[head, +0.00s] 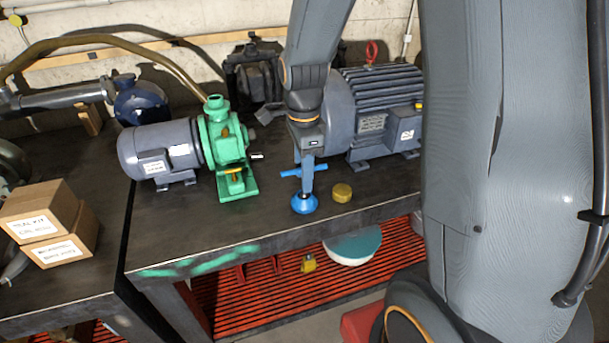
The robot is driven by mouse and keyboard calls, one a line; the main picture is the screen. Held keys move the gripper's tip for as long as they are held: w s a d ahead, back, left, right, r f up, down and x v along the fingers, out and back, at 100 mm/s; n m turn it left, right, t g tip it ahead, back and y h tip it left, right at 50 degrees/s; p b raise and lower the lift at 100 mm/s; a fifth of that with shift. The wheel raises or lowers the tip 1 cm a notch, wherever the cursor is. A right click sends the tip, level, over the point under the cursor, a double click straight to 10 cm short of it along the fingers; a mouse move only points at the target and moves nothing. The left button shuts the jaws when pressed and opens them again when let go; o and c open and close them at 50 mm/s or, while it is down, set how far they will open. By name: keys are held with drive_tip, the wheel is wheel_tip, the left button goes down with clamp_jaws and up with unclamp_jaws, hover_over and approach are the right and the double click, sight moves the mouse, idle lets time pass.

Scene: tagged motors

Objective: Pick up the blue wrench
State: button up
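The blue wrench (304,203) stands on the dark workbench near its front edge. It has a thin crossbar and a rounded lower end. My gripper (307,172) points down from above at the wrench. One finger shows over the wrench's upper part and covers some of it, and another part of the gripper shows just to the left. I cannot tell whether the fingers touch or hold the wrench, or how far apart they are.
A green pump with a grey motor (160,152) stands left of the wrench. A large ribbed motor (378,105) is behind right. A brass cap (342,192) lies close to the wrench's right. Boxes (62,247) sit far left. Bare bench (180,225) lies in front of the pump.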

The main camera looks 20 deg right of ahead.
drive_tip(key=shift+f+p, duration=0.3)
drive_tip(key=shift+f, duration=1.1)
clamp_jaws()
drive_tip(key=shift+r, duration=0.1)
drive_tip(key=shift+r+b, duration=1.2)
drive_tip(key=shift+r, duration=3.75)
